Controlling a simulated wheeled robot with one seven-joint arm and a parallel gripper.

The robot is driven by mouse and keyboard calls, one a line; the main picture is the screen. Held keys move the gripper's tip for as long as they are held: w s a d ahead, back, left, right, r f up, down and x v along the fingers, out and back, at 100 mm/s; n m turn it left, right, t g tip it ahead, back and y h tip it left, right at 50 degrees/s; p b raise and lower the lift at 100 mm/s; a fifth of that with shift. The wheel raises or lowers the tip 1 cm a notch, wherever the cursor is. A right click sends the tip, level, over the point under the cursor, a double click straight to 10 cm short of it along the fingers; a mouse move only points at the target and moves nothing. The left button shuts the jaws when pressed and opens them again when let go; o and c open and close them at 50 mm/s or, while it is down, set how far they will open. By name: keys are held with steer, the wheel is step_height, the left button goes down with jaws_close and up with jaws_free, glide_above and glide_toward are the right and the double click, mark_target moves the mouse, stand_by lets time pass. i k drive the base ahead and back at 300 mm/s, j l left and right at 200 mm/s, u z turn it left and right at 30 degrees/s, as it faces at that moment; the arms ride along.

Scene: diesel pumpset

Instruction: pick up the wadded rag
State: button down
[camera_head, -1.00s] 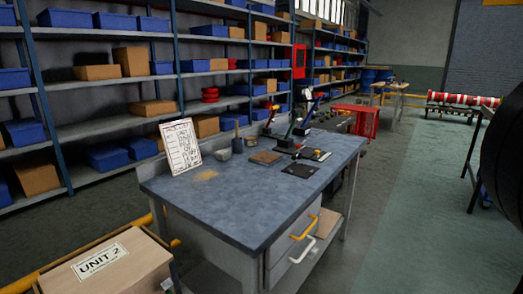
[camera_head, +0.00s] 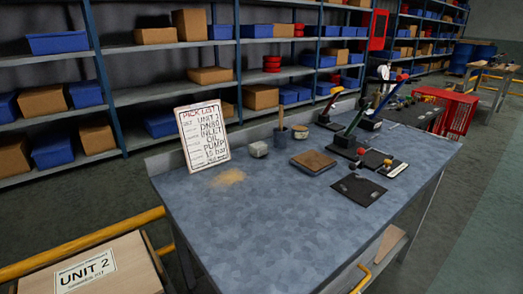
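A small pale grey lump (camera_head: 258,149), which looks like the wadded rag, sits on the blue-grey workbench top (camera_head: 290,230). It is just right of the upright pick list board (camera_head: 203,135) and left of a dark cup with a handle (camera_head: 281,136). It is small in view, so its folds cannot be made out. Nothing covers it. My gripper is not in view.
A brown square pad (camera_head: 314,163), a black mat (camera_head: 359,189), a small tin (camera_head: 300,131) and coloured-handled valves (camera_head: 348,139) stand on the bench. Tan powder (camera_head: 230,177) lies before the board. A yellow rail (camera_head: 80,243) and Unit 2 box (camera_head: 90,272) are at lower left. The bench front is bare.

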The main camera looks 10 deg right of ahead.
mark_target(259, 149)
steer(key=i+l+u, duration=0.1)
steer(key=u, duration=0.4)
steer(key=i+l+u, duration=0.1)
steer(key=l+u, duration=0.5)
steer(key=u, duration=0.35)
